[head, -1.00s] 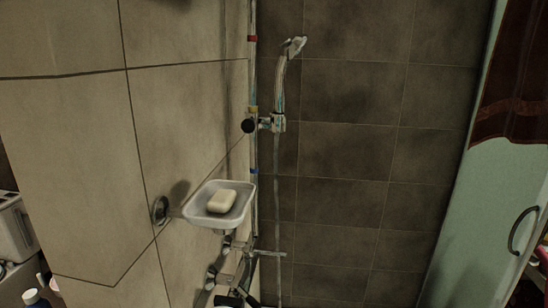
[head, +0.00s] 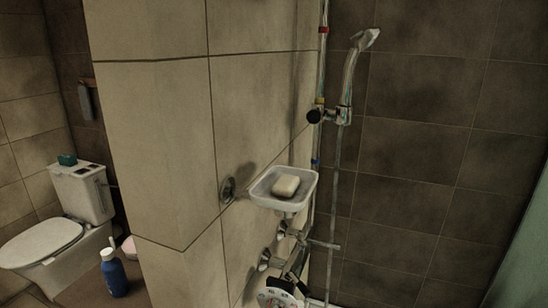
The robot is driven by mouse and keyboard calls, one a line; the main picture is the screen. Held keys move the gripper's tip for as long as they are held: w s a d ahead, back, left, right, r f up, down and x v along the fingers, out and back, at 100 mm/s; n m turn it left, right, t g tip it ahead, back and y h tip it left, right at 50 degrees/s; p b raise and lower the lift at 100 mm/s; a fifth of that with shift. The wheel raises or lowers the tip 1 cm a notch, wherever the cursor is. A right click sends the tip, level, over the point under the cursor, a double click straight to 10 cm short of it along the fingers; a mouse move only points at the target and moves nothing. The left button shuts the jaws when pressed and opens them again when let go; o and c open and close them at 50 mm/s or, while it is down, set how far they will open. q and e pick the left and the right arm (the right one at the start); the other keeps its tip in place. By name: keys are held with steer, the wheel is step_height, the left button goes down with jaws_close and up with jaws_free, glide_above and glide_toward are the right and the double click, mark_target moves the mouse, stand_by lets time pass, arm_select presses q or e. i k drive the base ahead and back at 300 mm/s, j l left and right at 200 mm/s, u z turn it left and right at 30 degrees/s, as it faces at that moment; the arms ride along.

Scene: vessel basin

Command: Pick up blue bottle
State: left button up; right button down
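The blue bottle (head: 114,276) with a white cap stands upright at the lower left of the head view. It is on a brownish surface (head: 78,290) beside the tiled wall corner. Neither of my grippers shows in the head view.
A tiled wall corner (head: 150,150) juts out just right of the bottle. A soap dish (head: 264,198) with a soap bar (head: 285,187) is fixed to the wall. A shower head (head: 365,40) hangs on a rail. A toilet (head: 50,235) stands at the far left.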

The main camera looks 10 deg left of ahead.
mark_target(112, 268)
steer(key=u, duration=1.55)
